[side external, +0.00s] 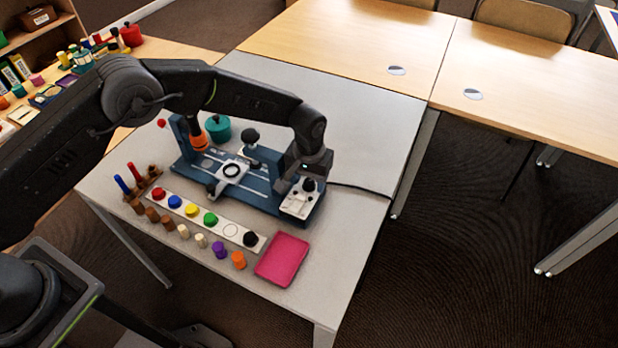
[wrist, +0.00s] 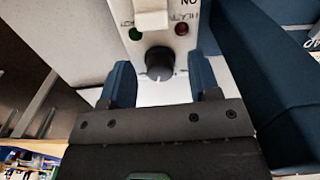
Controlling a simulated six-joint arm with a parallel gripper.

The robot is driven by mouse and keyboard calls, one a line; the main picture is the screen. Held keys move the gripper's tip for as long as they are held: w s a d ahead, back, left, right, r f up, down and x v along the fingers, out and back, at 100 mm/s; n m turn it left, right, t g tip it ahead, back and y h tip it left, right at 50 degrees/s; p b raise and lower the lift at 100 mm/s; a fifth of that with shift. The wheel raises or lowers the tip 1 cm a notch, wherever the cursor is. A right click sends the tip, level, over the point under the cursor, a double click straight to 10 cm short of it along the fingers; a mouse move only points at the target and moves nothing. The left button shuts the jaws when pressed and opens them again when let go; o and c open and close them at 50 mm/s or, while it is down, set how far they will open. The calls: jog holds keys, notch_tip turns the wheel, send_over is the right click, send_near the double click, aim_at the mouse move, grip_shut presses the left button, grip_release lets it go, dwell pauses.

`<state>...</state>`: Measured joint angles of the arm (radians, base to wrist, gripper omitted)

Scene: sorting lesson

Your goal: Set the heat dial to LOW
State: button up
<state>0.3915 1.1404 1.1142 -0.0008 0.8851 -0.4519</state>
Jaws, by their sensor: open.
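The heat dial is a round black knob (wrist: 159,62) on a white control panel (wrist: 150,38), seen in the wrist view. A pale mark shows at its lower edge, but I cannot read its setting. My gripper (wrist: 163,84) is open, with one dark blue finger on each side of the dial and gaps between. In the side view my gripper (side external: 304,168) is over the panel end of the blue machine (side external: 262,197). The white panel (side external: 297,207) shows below it. I cannot make out a LOW label.
The panel carries a green light (wrist: 135,34), a red light (wrist: 182,29) and a white switch (wrist: 152,18). A pink tray (side external: 282,259) and a white strip with coloured knobs (side external: 200,217) lie in front. The grey table (side external: 345,125) is clear behind.

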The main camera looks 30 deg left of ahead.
jog(key=c, duration=0.9)
jog(key=shift+n, duration=3.1)
